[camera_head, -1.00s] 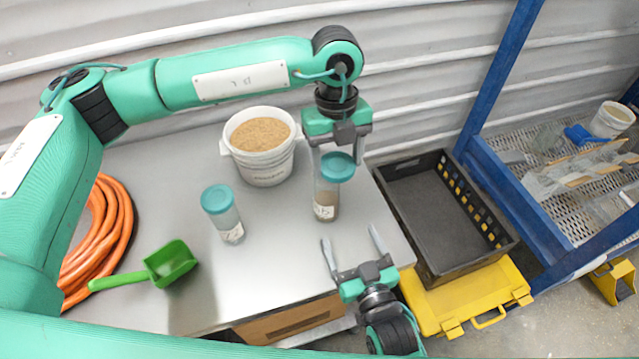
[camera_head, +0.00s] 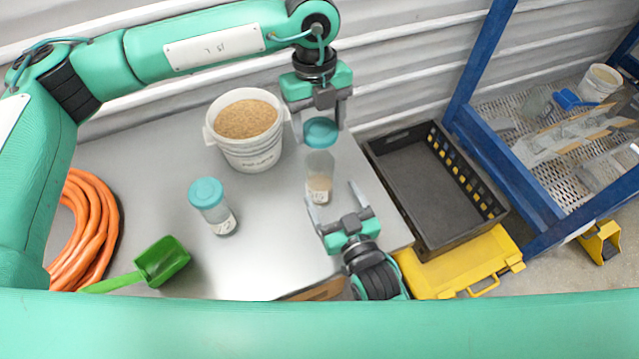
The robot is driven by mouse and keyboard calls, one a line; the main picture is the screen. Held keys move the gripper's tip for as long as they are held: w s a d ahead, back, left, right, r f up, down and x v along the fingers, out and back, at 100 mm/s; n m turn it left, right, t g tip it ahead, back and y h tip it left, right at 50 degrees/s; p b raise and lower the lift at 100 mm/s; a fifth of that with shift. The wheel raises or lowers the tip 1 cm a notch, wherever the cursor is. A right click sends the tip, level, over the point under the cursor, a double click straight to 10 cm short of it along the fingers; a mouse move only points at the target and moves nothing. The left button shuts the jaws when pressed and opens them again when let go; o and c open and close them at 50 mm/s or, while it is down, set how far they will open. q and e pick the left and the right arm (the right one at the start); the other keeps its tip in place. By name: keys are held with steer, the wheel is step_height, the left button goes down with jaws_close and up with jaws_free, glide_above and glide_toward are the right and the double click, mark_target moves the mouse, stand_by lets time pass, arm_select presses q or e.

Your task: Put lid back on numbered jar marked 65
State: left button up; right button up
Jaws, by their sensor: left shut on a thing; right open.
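My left gripper (camera_head: 320,123) points down and is shut on a teal lid (camera_head: 320,131). It holds the lid over a clear jar (camera_head: 319,170), with a small gap showing above the jar's rim. The jar stands upright on the grey table and has some brown material and a white label low down; its number is too small to read. My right gripper (camera_head: 332,196) is open and empty in front of the jar, its fingertips near the jar's lower part. A second jar (camera_head: 217,213), with its teal lid (camera_head: 206,193) on, stands to the left, its label also unreadable.
A white bucket of tan grain (camera_head: 247,150) stands behind the jars. A green scoop (camera_head: 162,262) and a coiled orange hose (camera_head: 93,232) are at left. A black crate (camera_head: 385,172) and yellow case (camera_head: 455,262) are right of the table (camera_head: 265,260).

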mark_target(315, 162)
steer(key=x, duration=0.9)
steer(key=shift+w+a, duration=0.1)
steer(key=shift+w, duration=0.15)
steer(key=shift+c, duration=0.2)
steer(key=c, duration=1.4)
arm_select(q)
steer(key=shift+f, duration=2.45)
